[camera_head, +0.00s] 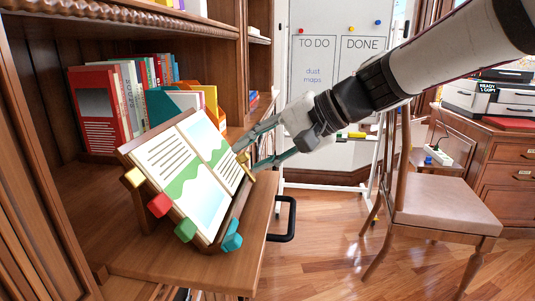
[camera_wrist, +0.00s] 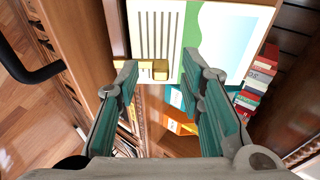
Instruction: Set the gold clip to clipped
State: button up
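An open picture book (camera_head: 192,165) rests on a tilted wooden stand (camera_head: 130,158) on the shelf. A gold clip (camera_head: 248,160) is at the book's right edge, partly hidden by my gripper. In the wrist view the gold clip (camera_wrist: 152,70) is at the page edge, between my fingertips. My gripper (camera_head: 245,157) is open, with one teal finger on each side of the clip; its fingers also show in the wrist view (camera_wrist: 160,68). I cannot tell whether they touch the clip, or whether it is clipped.
Gold (camera_head: 134,178), red (camera_head: 160,205), green (camera_head: 186,230) and teal (camera_head: 232,241) blocks or clips line the stand's near edges. Books (camera_head: 100,105) stand behind. A black handle (camera_head: 285,220) juts out below the shelf. A chair (camera_head: 440,195) stands at right; floor between is clear.

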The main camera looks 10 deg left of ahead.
jog(key=v, duration=1)
jog(key=shift+d+r, duration=0.2)
jog(key=shift+d, duration=0.05)
jog(key=shift+s, duration=0.1)
jog(key=s+d+f+g+h, duration=0.1)
jog(key=s+d+f+h, duration=0.4)
jog(key=s, duration=0.5)
jog(key=s+d+f+n+g+h, duration=0.1)
jog(key=s+d+f+h, duration=0.1)
jog(key=s+d+f, duration=0.65)
jog(key=s+d+f+h, duration=0.4)
jog(key=s, duration=0.8)
notch_tip(320, 180, up, 30)
jog(key=t+p, duration=0.3)
jog(key=p, duration=2.5)
jog(key=shift+w+d+p, duration=0.25)
jog(key=shift+p, duration=0.1)
jog(key=shift+f, duration=0.1)
